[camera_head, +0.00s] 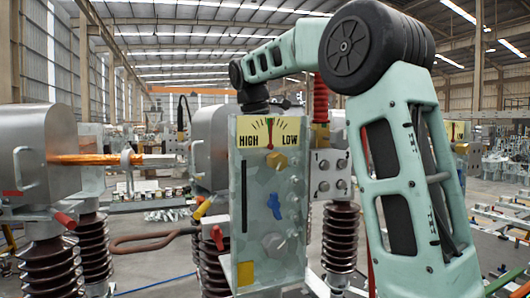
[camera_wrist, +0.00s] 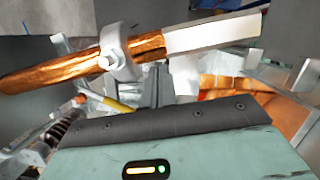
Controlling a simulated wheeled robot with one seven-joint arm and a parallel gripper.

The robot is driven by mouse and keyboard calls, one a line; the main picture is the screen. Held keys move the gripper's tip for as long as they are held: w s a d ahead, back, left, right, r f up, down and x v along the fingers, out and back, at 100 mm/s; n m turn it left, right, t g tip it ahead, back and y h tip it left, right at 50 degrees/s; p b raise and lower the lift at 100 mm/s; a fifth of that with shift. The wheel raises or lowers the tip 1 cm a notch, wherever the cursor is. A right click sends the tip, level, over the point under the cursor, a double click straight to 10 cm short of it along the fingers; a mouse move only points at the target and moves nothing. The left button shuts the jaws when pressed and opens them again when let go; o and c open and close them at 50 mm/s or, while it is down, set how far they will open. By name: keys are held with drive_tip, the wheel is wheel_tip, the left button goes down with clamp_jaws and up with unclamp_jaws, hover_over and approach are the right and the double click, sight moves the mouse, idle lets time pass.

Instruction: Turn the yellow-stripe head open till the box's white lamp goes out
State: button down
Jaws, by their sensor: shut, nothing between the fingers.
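In the wrist view, a copper bar (camera_wrist: 60,72) with a white clamp (camera_wrist: 118,58) crosses close in front. Red handles (camera_head: 217,237) stick out low.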

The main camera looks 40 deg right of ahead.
drive_tip(key=shift+d, duration=0.1)
drive_tip(key=d, duration=0.3)
drive_tip(key=d+p, duration=0.1)
drive_tip(key=shift+s+d, duration=0.25)
drive_tip(key=shift+s, duration=0.1)
drive_tip(key=shift+a, duration=0.1)
drive_tip(key=shift+w+a+p, duration=0.15)
drive_tip(key=shift+a+p, duration=0.25)
drive_tip(key=shift+a, duration=0.15)
drive_tip(key=a+r, duration=0.5)
drive_tip(key=r, duration=0.4)
drive_tip(key=shift+s+a+r+b, duration=0.2)
drive_tip(key=shift+r+b, duration=0.1)
drive_tip(key=shift+b, duration=0.1)
